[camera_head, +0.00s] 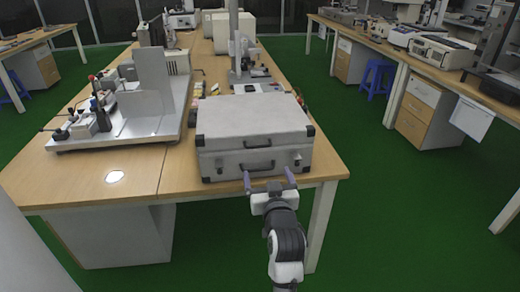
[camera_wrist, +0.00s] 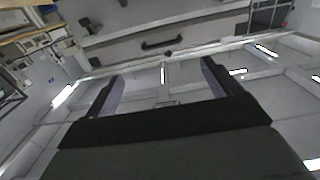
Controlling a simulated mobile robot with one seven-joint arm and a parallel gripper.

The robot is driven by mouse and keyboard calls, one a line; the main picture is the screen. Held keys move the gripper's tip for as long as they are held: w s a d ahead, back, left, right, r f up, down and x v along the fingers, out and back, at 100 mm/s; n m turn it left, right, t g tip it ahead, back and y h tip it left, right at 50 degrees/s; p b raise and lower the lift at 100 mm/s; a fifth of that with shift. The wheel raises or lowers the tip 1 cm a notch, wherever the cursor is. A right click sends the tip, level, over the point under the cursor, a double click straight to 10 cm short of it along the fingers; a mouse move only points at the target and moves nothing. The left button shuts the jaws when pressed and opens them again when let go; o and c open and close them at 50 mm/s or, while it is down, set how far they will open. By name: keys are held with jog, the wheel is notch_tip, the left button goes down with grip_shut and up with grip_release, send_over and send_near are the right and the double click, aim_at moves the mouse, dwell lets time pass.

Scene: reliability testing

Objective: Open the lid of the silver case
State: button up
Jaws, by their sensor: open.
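The silver case (camera_head: 252,118) lies flat and closed near the front right of the wooden table. Its front has a black carry handle (camera_head: 258,144), dark corner caps and small latches. My gripper (camera_head: 268,179) is open and empty in front of the case, with its two purple-grey fingers pointing at the lower front face, below the handle. I cannot tell if the fingertips touch the case. In the wrist view, my open gripper (camera_wrist: 160,78) spreads below the case front (camera_wrist: 205,28), which crosses the top with its handle (camera_wrist: 159,44).
The wooden table (camera_head: 85,180) has bare room at its front left. A metal apparatus with a grey upright plate (camera_head: 155,85) stands left of the case. A stand (camera_head: 235,45) and small items are behind it. Another bench (camera_head: 400,65) runs along the right, beyond green floor (camera_head: 390,200).

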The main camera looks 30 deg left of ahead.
aim_at(260, 147)
jog(key=p+x, duration=0.2)
jog(key=x, duration=1)
jog(key=shift+w+a+r+p, duration=0.1)
jog(key=shift+w+a+p, duration=0.1)
jog(key=shift+a+p, duration=0.1)
jog(key=shift+c, duration=0.2)
jog(key=shift+d+r, duration=0.1)
jog(key=c, duration=1.1)
